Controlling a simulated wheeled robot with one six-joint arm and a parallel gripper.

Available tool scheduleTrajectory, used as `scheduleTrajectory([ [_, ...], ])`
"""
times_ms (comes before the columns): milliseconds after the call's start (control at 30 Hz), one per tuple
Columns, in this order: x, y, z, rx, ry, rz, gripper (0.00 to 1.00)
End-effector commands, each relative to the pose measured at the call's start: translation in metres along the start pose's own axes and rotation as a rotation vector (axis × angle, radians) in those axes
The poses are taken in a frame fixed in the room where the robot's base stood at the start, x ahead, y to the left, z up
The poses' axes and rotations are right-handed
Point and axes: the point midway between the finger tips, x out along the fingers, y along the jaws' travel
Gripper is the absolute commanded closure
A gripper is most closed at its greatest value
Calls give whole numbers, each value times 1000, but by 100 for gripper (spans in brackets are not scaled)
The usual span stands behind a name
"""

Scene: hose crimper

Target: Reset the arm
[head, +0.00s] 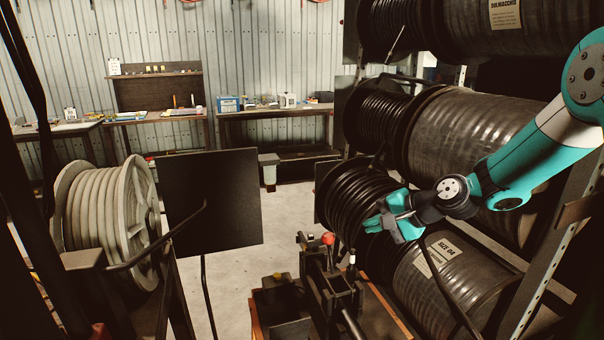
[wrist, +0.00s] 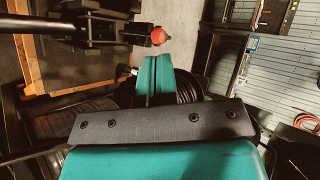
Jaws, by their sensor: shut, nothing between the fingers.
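My arm reaches in from the right in the head view, stretched out in front of the hose reels. My gripper (head: 378,224) has teal fingers and hangs in the air, empty, to the right of and above the crimper (head: 332,280). In the wrist view my gripper (wrist: 152,62) shows its two teal fingers pressed together with nothing between them. The dark crimper has a lever with a red knob (head: 327,239), which also shows beyond the fingertips in the wrist view (wrist: 158,36).
Black hose reels (head: 362,205) and large drums (head: 470,130) fill the rack close to my arm on the right. A pale hose reel (head: 105,208) stands at the left, beside a dark panel (head: 210,200). Workbenches (head: 275,110) line the back wall. Open floor (head: 235,285) lies between.

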Motion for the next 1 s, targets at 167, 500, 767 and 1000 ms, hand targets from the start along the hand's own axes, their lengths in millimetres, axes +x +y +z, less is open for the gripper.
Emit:
scheduleTrajectory([
  [167,-48,-19,115,-422,-147,182,100],
  [500,-157,40,268,-1070,-453,428,100],
  [767,-186,68,293,-1215,-544,478,100],
  [1000,-186,68,293,-1215,-545,478,100],
])
